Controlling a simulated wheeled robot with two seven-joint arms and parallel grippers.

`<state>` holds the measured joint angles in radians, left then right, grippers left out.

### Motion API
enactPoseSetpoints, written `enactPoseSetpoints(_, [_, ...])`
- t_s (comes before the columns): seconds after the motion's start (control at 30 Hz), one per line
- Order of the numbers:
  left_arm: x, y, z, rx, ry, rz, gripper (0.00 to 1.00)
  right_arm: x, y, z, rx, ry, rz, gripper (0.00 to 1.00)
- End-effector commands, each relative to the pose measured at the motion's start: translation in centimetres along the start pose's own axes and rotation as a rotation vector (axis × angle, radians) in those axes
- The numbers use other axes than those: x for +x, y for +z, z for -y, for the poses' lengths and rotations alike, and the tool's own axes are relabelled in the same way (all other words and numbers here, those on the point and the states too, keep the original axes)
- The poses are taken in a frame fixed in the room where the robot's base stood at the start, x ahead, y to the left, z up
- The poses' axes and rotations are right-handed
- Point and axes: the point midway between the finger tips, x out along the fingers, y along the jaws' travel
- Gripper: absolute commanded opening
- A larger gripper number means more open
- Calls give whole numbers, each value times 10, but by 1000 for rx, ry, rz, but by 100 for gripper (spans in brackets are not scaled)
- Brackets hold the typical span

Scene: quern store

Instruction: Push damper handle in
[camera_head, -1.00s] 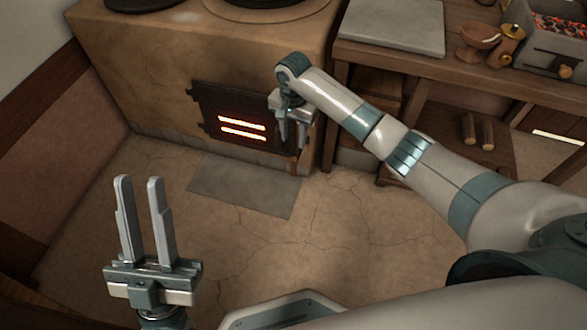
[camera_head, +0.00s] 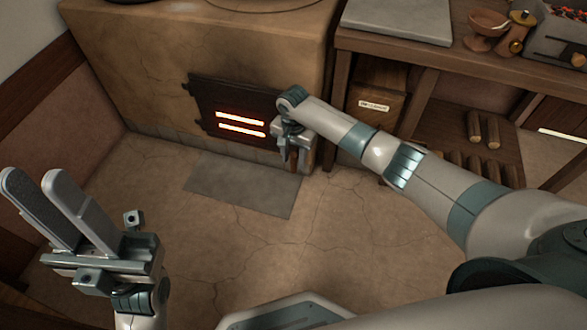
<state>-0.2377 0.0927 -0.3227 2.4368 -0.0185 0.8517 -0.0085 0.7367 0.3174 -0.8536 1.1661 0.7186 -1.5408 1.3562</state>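The stove's dark iron firebox door (camera_head: 222,103) shows two glowing slots. A small brown piece, which looks like the damper handle (camera_head: 294,162), sticks out low at the stove's right front corner. My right gripper (camera_head: 292,158) points down there, with its fingers apart and the brown piece showing between their tips. I cannot tell whether they touch it. The gripper and arm hide part of that corner. My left gripper (camera_head: 37,177) is open and empty at the lower left, well away from the stove.
A grey floor plate (camera_head: 245,187) lies before the stove (camera_head: 170,60). To the right stands a wooden bench (camera_head: 450,50) with a grey slab (camera_head: 398,20), a bowl (camera_head: 487,25) and a labelled drawer (camera_head: 375,100). Logs (camera_head: 483,128) lie on its lower shelf. The floor ahead is clear.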

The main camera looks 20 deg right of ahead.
Motion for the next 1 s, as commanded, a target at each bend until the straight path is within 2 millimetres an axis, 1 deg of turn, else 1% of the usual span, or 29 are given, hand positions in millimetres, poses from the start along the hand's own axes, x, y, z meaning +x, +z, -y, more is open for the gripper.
enactPoseSetpoints(0.03, [-2, 1, -1, -4, -2, -10, 26, 12, 0, 0, 0, 1, 0, 37])
enactPoseSetpoints(0.1, [0, 2, -2, -10, -3, -21, 26, 22, 0, 0, 0, 1, 0, 37])
enactPoseSetpoints(0.3, [4, 4, -3, -20, -4, -39, 26, 38, 0, 0, -1, 0, 1, 37])
enactPoseSetpoints(0.43, [6, 4, -4, -22, -4, -40, 26, 42, 0, 0, -1, -1, 0, 37])
enactPoseSetpoints(0.7, [6, 5, -4, -23, -4, -38, 26, 41, 0, 0, -1, -1, 0, 37])
enactPoseSetpoints(0.73, [6, 5, -4, -23, -4, -38, 26, 41, 0, 0, -1, -1, 0, 32])
enactPoseSetpoints(0.77, [6, 5, -4, -23, -4, -38, 26, 41, 0, 0, -1, -1, 0, 25])
enactPoseSetpoints(0.8, [6, 5, -4, -23, -4, -38, 26, 41, 0, 0, -1, -1, 0, 16])
enactPoseSetpoints(0.87, [6, 5, -4, -23, -4, -38, 26, 41, 0, 0, -1, -1, 0, 1])
enactPoseSetpoints(0.9, [6, 5, -4, -23, -4, -39, 26, 41, 0, 0, -1, -1, 0, 0])
enactPoseSetpoints(1.0, [6, 5, -4, -23, -4, -39, 26, 41, 0, 0, -1, 0, 0, 0])
